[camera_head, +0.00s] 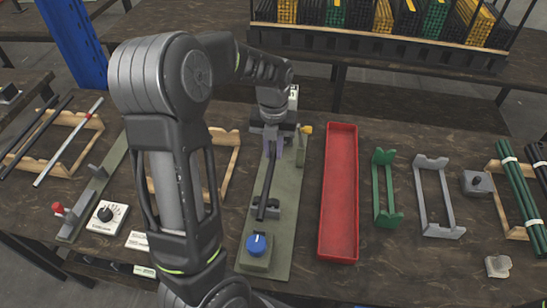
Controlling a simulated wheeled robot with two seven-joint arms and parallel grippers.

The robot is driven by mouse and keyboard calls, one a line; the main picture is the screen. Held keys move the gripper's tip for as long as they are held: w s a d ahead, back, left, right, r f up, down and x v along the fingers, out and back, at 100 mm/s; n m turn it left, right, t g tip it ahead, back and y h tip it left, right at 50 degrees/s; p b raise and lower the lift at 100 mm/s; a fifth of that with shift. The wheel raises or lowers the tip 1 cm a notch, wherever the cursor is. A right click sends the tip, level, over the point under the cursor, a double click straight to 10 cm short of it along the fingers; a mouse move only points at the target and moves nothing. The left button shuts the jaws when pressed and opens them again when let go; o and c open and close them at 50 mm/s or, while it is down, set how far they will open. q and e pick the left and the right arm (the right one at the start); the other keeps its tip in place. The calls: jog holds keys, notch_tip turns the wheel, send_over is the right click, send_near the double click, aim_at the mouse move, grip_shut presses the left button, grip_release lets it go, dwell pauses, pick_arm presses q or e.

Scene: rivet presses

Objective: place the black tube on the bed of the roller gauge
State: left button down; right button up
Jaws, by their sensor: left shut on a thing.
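A black tube (267,191) lies lengthwise over a long olive-green bed with a blue knob (257,245), which I take to be the roller gauge (285,215). My left gripper (273,152) is shut on the tube near its far end, with its fingers pointing down. The tube's near end is at the grey support block (271,212) behind the knob. I cannot tell whether the tube rests on the supports or hangs just above them. My wrist hides the far end of the bed. My right gripper is out of view.
A long red tray (339,185) stands close to the right, then green (384,188) and grey (436,200) cradles. Another olive-green fixture with a red knob (57,208) is at left. Wooden racks with tubes stand at both sides. My arm covers the middle left.

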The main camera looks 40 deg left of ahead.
aim_at(274, 153)
pick_arm(q)
jog(key=shift+f, duration=1.85)
jog(key=shift+f, duration=0.2)
jog(key=c, duration=1.3)
grip_release()
jog(key=shift+r, duration=0.1)
jog(key=shift+c, duration=0.2)
jog(key=shift+r, duration=0.1)
notch_tip(274, 153, up, 12)
jog(key=shift+r, duration=0.1)
